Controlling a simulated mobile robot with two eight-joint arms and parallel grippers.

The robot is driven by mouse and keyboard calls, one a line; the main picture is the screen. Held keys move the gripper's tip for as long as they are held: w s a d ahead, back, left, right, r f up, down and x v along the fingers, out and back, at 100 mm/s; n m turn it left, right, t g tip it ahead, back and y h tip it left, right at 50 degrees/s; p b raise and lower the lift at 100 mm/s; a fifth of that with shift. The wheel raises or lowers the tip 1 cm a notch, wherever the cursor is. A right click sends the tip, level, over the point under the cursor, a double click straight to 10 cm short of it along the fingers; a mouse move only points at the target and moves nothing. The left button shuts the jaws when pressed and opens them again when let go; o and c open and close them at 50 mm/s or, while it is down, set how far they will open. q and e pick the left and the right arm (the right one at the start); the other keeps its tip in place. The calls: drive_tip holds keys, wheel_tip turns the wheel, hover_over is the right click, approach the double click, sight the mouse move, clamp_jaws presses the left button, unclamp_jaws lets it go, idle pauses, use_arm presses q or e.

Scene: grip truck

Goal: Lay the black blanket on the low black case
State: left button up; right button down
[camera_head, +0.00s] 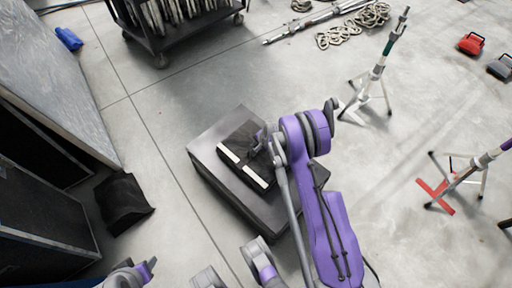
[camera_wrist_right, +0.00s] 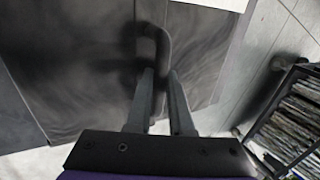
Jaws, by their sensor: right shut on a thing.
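The low black case (camera_head: 232,188) stands on the floor near the middle of the head view. My right gripper (camera_head: 262,146) is at the blanket's right part, close over the case. In the right wrist view my right gripper (camera_wrist_right: 163,75) is shut at a dark loop (camera_wrist_right: 155,38) over a dark surface; its fingers and my arm hide part of the blanket. My left gripper cannot be made out.
A dark, wedge-like object (camera_head: 122,203) lies on the floor left of the case. Large dark cases (camera_head: 40,215) stand at the left edge. A black cart (camera_head: 165,35) is at the top. Light stands (camera_head: 375,80) are at the right. Floor around the case is mostly clear.

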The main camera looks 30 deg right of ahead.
drive_tip(key=shift+f, duration=0.2)
drive_tip(key=shift+f, duration=0.15)
drive_tip(key=c, duration=0.8)
unclamp_jaws()
